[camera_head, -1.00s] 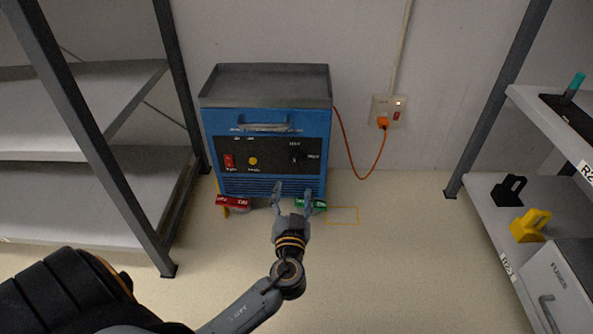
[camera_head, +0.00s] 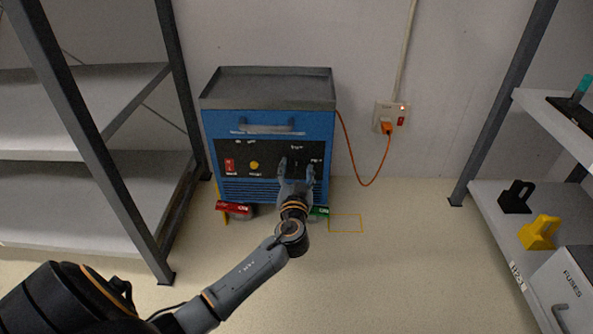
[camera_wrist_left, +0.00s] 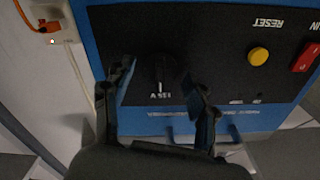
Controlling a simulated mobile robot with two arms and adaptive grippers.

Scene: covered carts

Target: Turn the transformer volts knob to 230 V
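The blue transformer (camera_head: 220,125) stands against the wall, with a black control panel on its front. The volts knob (camera_wrist_left: 160,70) is a small dark knob on the panel in the left wrist view, with its labels too blurred to read. My left gripper (camera_head: 297,165) is in front of the panel's right part. In the left wrist view its two fingers (camera_wrist_left: 160,80) are apart, one on each side of the knob, and I cannot tell if they touch it. In the head view the gripper hides most of the knob. My right gripper is not in view.
The panel also has a yellow reset button (camera_head: 254,165) and a red switch (camera_head: 229,165). An orange cable (camera_head: 373,180) runs to a wall socket (camera_head: 391,117).

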